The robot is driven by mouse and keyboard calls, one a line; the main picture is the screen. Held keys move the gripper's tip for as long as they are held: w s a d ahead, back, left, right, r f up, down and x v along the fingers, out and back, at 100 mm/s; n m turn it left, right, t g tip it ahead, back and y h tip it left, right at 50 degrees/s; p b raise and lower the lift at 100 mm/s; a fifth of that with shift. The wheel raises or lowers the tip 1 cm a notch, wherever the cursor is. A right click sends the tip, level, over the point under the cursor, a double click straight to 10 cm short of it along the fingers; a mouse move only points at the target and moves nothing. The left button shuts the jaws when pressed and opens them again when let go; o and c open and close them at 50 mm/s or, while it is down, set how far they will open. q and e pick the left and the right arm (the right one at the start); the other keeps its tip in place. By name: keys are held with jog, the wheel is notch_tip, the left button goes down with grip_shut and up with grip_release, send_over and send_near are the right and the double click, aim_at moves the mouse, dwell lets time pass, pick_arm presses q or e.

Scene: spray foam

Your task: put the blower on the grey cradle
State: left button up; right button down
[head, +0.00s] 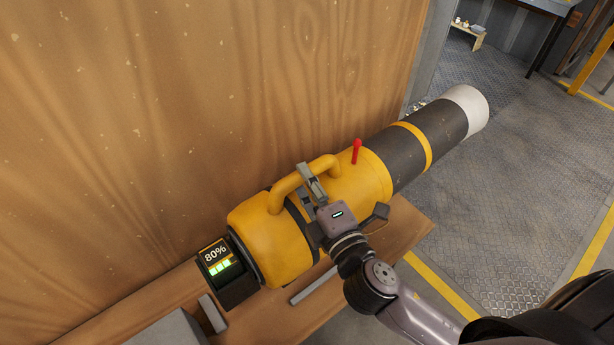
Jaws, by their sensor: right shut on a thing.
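The blower has a yellow body (265,232), a dark barrel with a yellow band and a white tip. It slants across the view, tip to the upper right, with a red lever on top. Its rear end carries a dark display reading 80% with green bars. My right gripper (314,190) is shut on the blower's yellow top handle. Grey bars show beside and below the body (313,286), probably parts of the grey cradle, mostly hidden by the blower. I cannot tell whether the blower touches them. My left gripper is not in view.
The blower is over a narrow wooden bench top (285,318) against a tall wooden panel (190,100). A grey block (170,331) stands at the bottom left. Open metal floor (510,170) with yellow lines lies to the right. A small wooden stand (467,33) is far off.

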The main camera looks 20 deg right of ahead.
jog(key=shift+f+b, duration=0.4)
jog(key=shift+f, duration=0.1)
jog(key=shift+f+b, duration=2.1)
jog(key=shift+f, duration=0.05)
jog(key=shift+f+b, duration=0.5)
jog(key=shift+f, duration=0.15)
jog(key=c, duration=1.2)
grip_release()
jog(key=shift+s+f, duration=0.1)
jog(key=shift+f, duration=0.05)
jog(key=shift+c, duration=0.2)
